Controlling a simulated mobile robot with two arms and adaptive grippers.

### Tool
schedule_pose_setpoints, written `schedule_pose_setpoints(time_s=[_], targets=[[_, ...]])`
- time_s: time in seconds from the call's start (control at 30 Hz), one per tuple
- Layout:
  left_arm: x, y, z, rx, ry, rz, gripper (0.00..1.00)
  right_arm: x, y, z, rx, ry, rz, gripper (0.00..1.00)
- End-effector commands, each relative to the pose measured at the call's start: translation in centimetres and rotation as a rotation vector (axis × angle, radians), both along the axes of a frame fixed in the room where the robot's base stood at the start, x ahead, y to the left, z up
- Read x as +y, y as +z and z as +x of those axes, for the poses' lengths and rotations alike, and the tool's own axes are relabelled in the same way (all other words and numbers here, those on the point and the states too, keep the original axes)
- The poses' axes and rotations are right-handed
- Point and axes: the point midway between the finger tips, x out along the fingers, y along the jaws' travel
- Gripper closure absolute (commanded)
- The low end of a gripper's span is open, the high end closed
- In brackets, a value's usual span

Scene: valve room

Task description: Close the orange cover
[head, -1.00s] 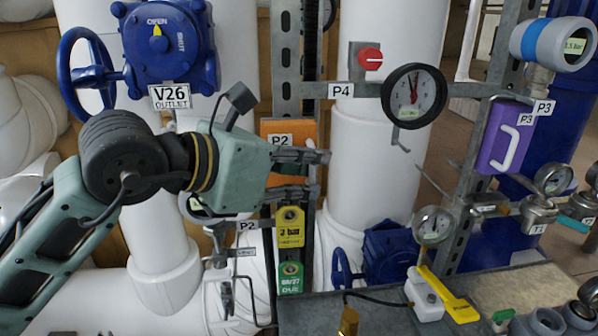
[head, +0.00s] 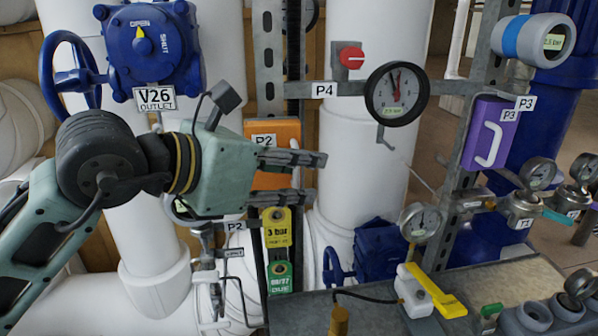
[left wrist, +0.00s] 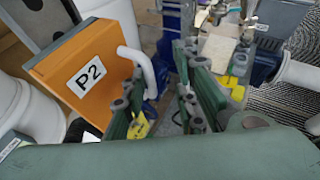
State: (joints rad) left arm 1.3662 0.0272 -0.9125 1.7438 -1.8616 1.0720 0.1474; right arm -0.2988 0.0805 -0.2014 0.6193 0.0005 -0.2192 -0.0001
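The orange cover (head: 272,130) with a P2 label is on the metal upright at the middle of the head view. My left gripper (head: 316,178) is in front of it and hides its lower part. The fingers point right and are open, one above the other. In the left wrist view the orange cover (left wrist: 80,65) is at the left, with a white bent handle (left wrist: 138,66) on its right side. The handle's lower end appears near the gap between my left fingers (left wrist: 162,108); contact cannot be told. The right gripper is not in view.
A yellow tag (head: 277,232) and a green tag (head: 280,278) hang just below the gripper. The P4 gauge (head: 397,93) and purple P3 cover (head: 490,135) are to the right. A blue valve (head: 148,45) with handwheel is above the arm. A grey bench (head: 375,318) is below.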

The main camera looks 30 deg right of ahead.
Motion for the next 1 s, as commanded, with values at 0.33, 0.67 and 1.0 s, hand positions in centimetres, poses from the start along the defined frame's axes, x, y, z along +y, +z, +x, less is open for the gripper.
schedule_pose_setpoints(time_s=[0.33, 0.67, 1.0], targets=[[6.6, 2.7, -0.7, -0.002, 0.003, 0.000, 0.73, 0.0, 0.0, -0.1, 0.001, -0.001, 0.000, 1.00], [10.0, 4.1, -1.3, -0.002, -0.001, 0.002, 0.73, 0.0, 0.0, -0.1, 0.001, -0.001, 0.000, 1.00], [10.0, 4.1, -1.3, -0.001, -0.002, 0.002, 0.73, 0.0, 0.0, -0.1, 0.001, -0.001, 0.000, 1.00]])
